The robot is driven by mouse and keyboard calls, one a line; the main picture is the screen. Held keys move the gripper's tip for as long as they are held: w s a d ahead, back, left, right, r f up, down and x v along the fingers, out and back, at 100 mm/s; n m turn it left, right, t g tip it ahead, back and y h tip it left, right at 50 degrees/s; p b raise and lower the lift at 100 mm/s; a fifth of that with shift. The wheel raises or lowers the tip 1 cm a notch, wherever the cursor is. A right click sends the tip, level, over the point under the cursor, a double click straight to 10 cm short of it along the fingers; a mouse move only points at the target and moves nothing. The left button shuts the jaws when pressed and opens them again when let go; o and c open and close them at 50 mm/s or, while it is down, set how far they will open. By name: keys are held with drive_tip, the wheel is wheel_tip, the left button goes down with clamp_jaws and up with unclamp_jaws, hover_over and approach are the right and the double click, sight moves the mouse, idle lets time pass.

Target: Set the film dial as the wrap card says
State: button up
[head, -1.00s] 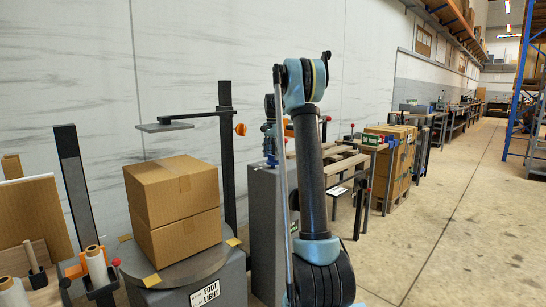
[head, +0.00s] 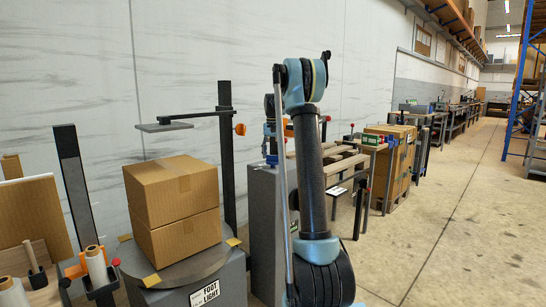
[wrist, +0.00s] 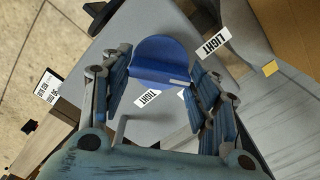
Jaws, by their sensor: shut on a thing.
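The film dial (wrist: 160,58) is a blue round knob in the wrist view, between the two fingers of my gripper (wrist: 157,66). My gripper is shut on it. A short white mark on the dial points right, toward a label mostly hidden behind the right finger. A LIGHT label (wrist: 211,42) is at the dial's upper right and a TIGHT label (wrist: 148,98) below it. In the head view, a white card (head: 205,293) on the turntable's grey base reads FOOT and LIGHT; its smaller print is unreadable.
Two stacked cartons (head: 175,208) stand on the round turntable (head: 190,268). A dark mast (head: 227,150) with a flat arm rises behind them. Film rolls (head: 97,265) are at the lower left. Open floor (head: 440,230) lies to the right.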

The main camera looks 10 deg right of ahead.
drive_tip(key=n, duration=0.5)
drive_tip(key=shift+w, duration=0.1)
drive_tip(key=shift+n, duration=0.3)
idle(0.4)
drive_tip(key=o, duration=1.1)
drive_tip(key=shift+c, duration=0.2)
wheel_tip(320, 180, up, 12)
drive_tip(key=shift+f, duration=0.1)
